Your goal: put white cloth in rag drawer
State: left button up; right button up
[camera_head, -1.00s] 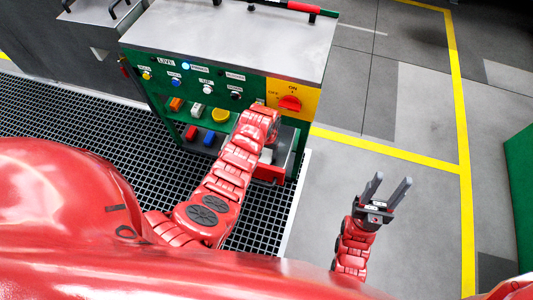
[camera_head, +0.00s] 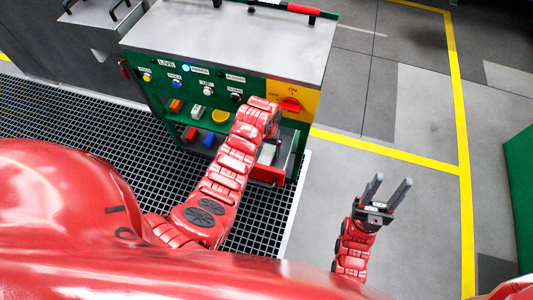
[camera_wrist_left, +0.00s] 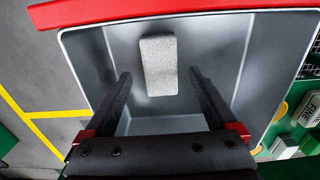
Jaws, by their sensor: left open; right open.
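An open drawer with a red front (camera_head: 266,174) sticks out of the green cabinet's lower right. In the left wrist view its grey inside (camera_wrist_left: 225,45) lies below my left gripper. A pale, speckled rectangular piece (camera_wrist_left: 158,58) lies flat in the drawer; I cannot tell if it is the white cloth. My left gripper (camera_wrist_left: 159,76) is open, its fingers pointing into the drawer on either side of the piece's near end, holding nothing. In the head view its fingers are hidden behind my wrist. My right gripper (camera_head: 385,194) is open and empty over the floor at right.
The green cabinet (camera_head: 150,82) has labelled buttons, a red switch on a yellow panel (camera_head: 293,98), and a bare metal top (camera_head: 235,40) with a red-handled tool (camera_head: 300,10) at its far edge. Colored items (camera_head: 192,133) sit on lower shelves. Floor at right is clear.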

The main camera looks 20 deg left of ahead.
aim_at(267, 155)
pick_arm(q)
notch_tip(267, 155, up, 8)
jog(key=shift+p, duration=0.35)
dwell(0.4)
